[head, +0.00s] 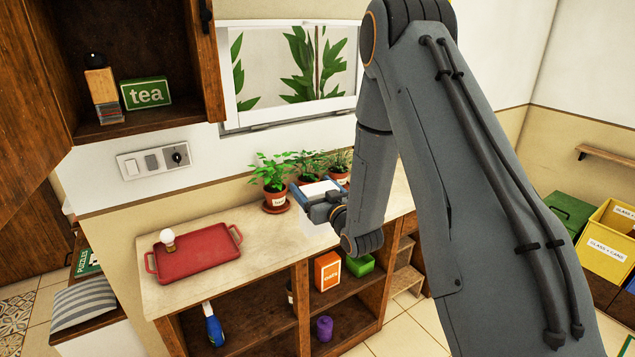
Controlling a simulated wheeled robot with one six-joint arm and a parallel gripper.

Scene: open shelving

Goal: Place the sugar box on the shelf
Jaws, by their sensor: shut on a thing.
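My gripper (322,208) is shut on a white box (316,188), which appears to be the sugar box. It holds the box over the right part of the counter, in front of the potted plants. The gripper hides part of the box, and no label on it can be read. Open shelving (262,322) lies under the counter. It holds an orange box (327,271), a green block (360,264), a purple object (324,328) and a blue bottle (214,328). An open wall cabinet (118,131) at the upper left has a shelf with a green tea box (146,93).
A red tray (200,262) with a light bulb (168,238) is on the counter (180,301). Potted plants (275,187) stand at the counter's back, below a window. Yellow and green bins (606,242) are far right.

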